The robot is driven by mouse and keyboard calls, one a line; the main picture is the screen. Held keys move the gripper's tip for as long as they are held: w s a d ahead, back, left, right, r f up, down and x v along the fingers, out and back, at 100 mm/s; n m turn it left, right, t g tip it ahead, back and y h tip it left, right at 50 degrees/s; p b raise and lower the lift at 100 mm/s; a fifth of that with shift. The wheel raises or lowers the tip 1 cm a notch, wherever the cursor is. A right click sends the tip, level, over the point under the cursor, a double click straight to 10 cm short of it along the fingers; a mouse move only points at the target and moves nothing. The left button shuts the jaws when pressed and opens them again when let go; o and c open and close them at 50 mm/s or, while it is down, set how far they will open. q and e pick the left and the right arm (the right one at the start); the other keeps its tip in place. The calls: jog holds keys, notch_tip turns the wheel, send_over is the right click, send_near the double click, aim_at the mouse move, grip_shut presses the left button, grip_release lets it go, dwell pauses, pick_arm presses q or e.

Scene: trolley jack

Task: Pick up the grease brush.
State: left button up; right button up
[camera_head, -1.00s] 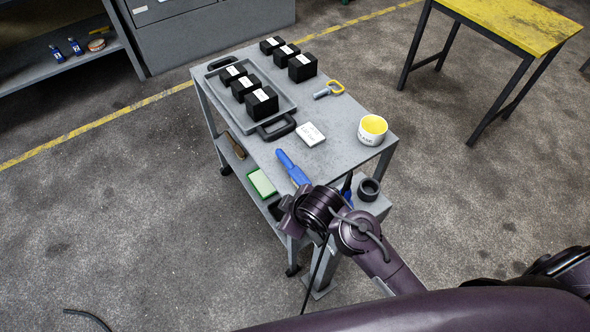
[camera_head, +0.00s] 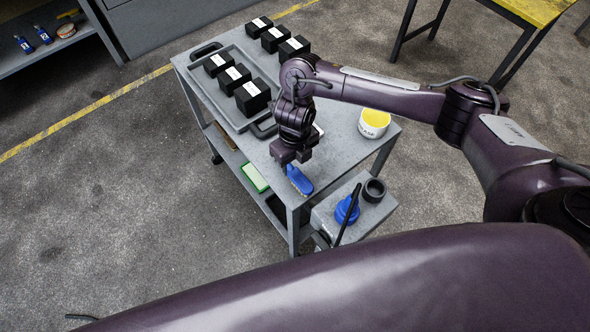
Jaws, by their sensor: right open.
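A long blue object (camera_head: 300,181), which looks like the grease brush, lies on the grey trolley top (camera_head: 331,158) near its front corner. Its far end is hidden under my right gripper. My right gripper (camera_head: 291,158) points down above it, with its jaws open and nothing seen between them. I cannot tell whether the jaws touch the object or are around it. The left gripper is not in view.
Black boxes (camera_head: 252,97) stand in and beside a grey tray (camera_head: 236,124). A white tub with yellow contents (camera_head: 374,123) stands right of my arm. A side shelf holds a blue funnel-like item (camera_head: 347,210) and a black ring (camera_head: 374,190). A green-and-white block (camera_head: 254,178) lies below.

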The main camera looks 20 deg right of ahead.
aim_at(296, 174)
jog(key=f+b, duration=0.1)
jog(key=f, duration=0.6)
jog(key=shift+d+b, duration=0.2)
jog(key=shift+b, duration=0.1)
jog(key=shift+f, duration=0.25)
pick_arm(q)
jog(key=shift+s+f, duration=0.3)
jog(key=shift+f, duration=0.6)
pick_arm(e)
jog(key=shift+c, duration=0.4)
grip_shut()
jog(key=shift+r, duration=0.15)
